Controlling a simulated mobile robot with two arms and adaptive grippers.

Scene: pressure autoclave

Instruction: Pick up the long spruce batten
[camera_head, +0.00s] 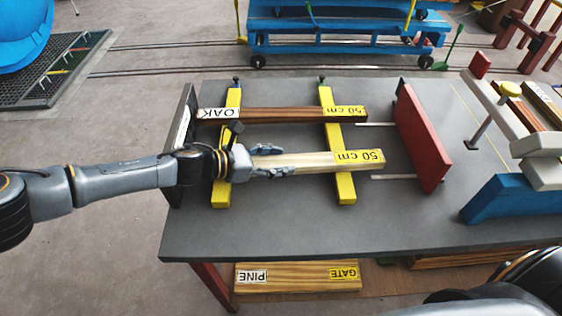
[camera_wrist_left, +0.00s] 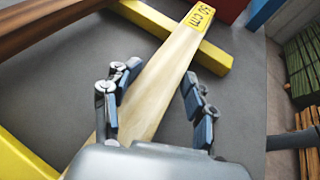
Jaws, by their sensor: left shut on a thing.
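A pale batten with a yellow "50 cm" label (camera_head: 320,161) lies across the yellow support bars on the grey table, nearer its front edge. The name end of this batten is hidden under my left gripper, so I cannot read its wood. My left gripper (camera_head: 270,163) is shut on the pale batten near its left part. In the left wrist view the fingers (camera_wrist_left: 155,108) stand on both sides of the batten (camera_wrist_left: 160,85). I cannot tell whether the batten touches the bars. My right gripper is not in view.
A darker batten marked OAK (camera_head: 280,115) lies behind, across the same yellow bars (camera_head: 343,185). A red plate (camera_head: 420,138) with two rods stands right of the battens. A black end plate (camera_head: 181,140) stands at the left. A board marked PINE (camera_head: 297,277) lies below the table.

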